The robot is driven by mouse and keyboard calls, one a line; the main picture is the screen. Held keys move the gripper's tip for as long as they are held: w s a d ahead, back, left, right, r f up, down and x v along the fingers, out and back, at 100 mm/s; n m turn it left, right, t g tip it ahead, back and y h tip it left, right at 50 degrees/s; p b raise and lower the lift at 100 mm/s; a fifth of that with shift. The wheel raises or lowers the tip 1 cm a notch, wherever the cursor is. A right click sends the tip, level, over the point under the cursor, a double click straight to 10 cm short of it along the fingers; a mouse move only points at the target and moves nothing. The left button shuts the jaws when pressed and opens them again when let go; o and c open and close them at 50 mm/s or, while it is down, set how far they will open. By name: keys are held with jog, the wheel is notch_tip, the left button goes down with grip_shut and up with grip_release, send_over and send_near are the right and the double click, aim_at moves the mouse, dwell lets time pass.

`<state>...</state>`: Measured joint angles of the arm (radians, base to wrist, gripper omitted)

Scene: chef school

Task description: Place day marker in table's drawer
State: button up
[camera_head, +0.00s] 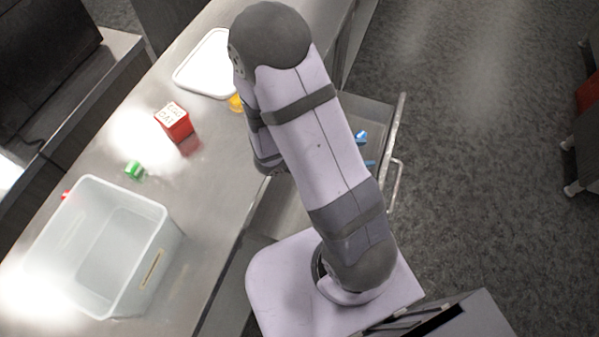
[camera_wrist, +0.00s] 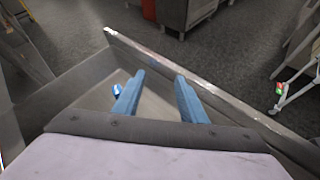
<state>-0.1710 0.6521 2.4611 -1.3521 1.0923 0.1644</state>
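The table's drawer (camera_head: 398,122) is pulled open on the right side of the table in the head view. Its front rim (camera_wrist: 150,53) crosses the wrist view. My gripper (camera_wrist: 161,77) is over the drawer, its blue fingers apart with nothing between them. A small blue and white piece (camera_wrist: 116,90) is in the drawer beside the left finger; its label cannot be read, so I cannot tell surely that it is the day marker. In the head view my arm hides most of the gripper. Blue bits show past the arm there, finger or piece unclear.
On the table (camera_head: 215,185) are a red block with a lettered white top (camera_head: 174,122), a small green piece (camera_head: 134,170), a yellow piece (camera_head: 236,103), a white board (camera_head: 207,66) and a clear bin (camera_head: 150,262). The floor beyond the drawer is open.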

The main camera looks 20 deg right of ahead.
jog(key=s+a+r+m+g+y, duration=0.2)
jog(key=s+a+m+g+y, duration=0.1)
jog(key=s+a+m+y, duration=0.45)
jog(key=w+a+r+m+t+y, duration=0.2)
jog(key=w+a+m+y, duration=0.3)
jog(key=a+m, duration=0.3)
jog(key=shift+w+a+r+t, duration=0.2)
jog(key=shift+a+r+t, duration=0.15)
jog(key=shift+a+t, duration=0.6)
jog(key=shift+a+g, duration=0.25)
jog(key=shift+c, duration=0.3)
